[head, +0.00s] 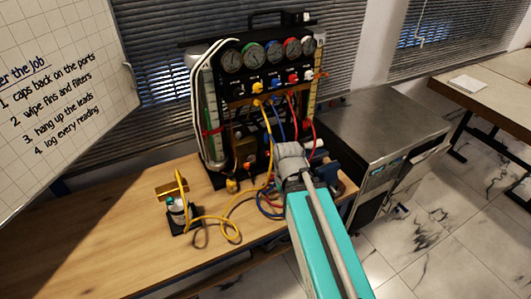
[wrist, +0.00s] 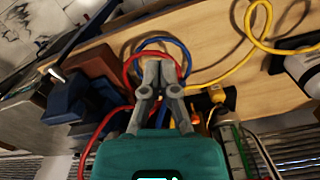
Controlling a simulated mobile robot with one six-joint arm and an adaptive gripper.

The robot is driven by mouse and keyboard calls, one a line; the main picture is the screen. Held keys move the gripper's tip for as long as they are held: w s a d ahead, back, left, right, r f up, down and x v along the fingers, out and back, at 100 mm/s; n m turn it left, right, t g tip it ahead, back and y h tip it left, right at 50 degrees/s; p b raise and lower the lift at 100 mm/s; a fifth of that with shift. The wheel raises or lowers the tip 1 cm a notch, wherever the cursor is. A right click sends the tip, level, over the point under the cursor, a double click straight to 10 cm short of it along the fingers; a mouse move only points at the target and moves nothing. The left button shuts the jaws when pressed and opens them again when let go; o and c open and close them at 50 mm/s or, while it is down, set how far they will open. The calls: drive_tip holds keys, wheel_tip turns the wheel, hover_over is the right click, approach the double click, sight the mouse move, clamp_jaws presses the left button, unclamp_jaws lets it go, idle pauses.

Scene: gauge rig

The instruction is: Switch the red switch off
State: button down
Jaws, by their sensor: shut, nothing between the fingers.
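I cannot pick out the red switch for sure in either view. The gauge rig (head: 215,125) stands upright on the wooden bench and carries a row of round gauges with coloured knobs below, among them a red knob (head: 292,78). My arm covers the rig's lower right part in the head view. My gripper (wrist: 160,68) is shut and empty in the wrist view, above the bench edge and close to a red hose (wrist: 131,72) and a blue hose (wrist: 180,47). In the head view its fingertips are hidden behind my wrist.
A blue vise (wrist: 70,103) sits beside my gripper at the bench's right end. A metal cabinet (head: 385,125) stands to the right. The bench's left part is clear.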

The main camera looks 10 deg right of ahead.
sight(268, 152)
drive_tip(key=shift+w+d, duration=0.25)
drive_tip(key=shift+w, duration=0.1)
drive_tip(key=w+d+f+m+t+y+b, duration=0.1)
drive_tip(key=w+d+m+t+b, duration=0.1)
drive_tip(key=w+m+t+b, duration=0.3)
drive_tip(key=w+d+f+m+t+y+b, duration=0.1)
drive_tip(key=w+m+t+b, duration=0.3)
drive_tip(key=w+m, duration=0.5)
drive_tip(key=w+d+t+y, duration=0.1)
drive_tip(key=w, duration=0.3)
drive_tip(key=shift+w+d+m+b, duration=0.2)
drive_tip(key=shift+m+b, duration=0.1)
drive_tip(key=shift+b, duration=0.05)
drive_tip(key=shift+w+f, duration=0.1)
drive_tip(key=b+x, duration=0.8)
drive_tip(key=x, duration=0.5)
drive_tip(key=shift+w+a, duration=0.15)
drive_tip(key=shift+w, duration=0.3)
